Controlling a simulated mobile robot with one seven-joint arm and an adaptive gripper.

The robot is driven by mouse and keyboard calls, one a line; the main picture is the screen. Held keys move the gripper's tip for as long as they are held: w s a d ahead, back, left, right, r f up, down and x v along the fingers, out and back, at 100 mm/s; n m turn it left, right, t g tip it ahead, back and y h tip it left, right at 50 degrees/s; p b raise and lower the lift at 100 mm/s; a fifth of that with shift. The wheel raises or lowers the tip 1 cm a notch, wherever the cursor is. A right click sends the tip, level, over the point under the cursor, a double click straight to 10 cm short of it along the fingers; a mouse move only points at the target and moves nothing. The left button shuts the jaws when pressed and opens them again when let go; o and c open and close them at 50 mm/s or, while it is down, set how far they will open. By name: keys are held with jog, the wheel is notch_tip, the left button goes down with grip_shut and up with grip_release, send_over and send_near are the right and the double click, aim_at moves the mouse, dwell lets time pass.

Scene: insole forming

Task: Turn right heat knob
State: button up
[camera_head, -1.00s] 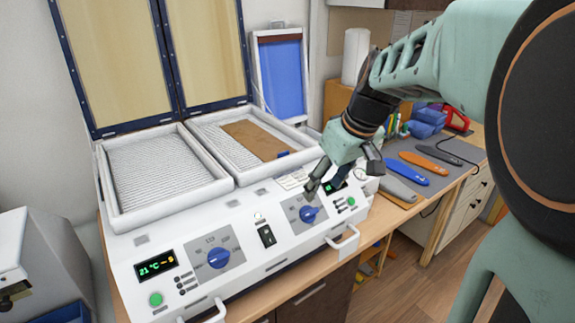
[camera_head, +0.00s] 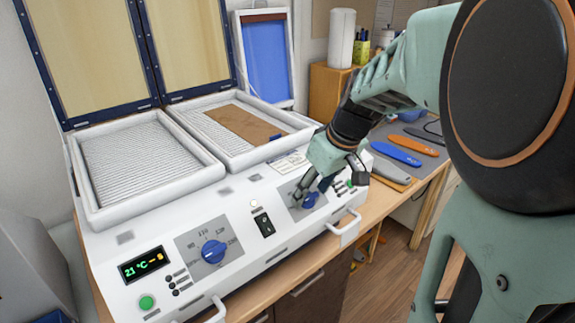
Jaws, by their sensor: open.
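The right heat knob (camera_head: 310,200) is blue and sits on a grey dial plate at the right of the white machine's front panel. My gripper (camera_head: 306,190) is at this knob, coming from the upper right, with its dark fingers open around or just beside it. Whether the fingers touch the knob cannot be told. The right display is hidden behind my gripper. The left heat knob (camera_head: 213,251) is blue, on its own scaled dial, and clear of my arm. The left display (camera_head: 147,264) is lit and reads about 21 °C.
A black rocker switch (camera_head: 264,224) sits between the dials. White handles (camera_head: 343,227) stick out from the machine's front edge. Two trays lie behind the panel, the right one with a brown sheet (camera_head: 243,123). Coloured insoles (camera_head: 407,142) lie on the bench at right.

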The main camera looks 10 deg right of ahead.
jog(key=shift+c, duration=0.5)
jog(key=c, duration=1.1)
jog(key=shift+o, duration=0.2)
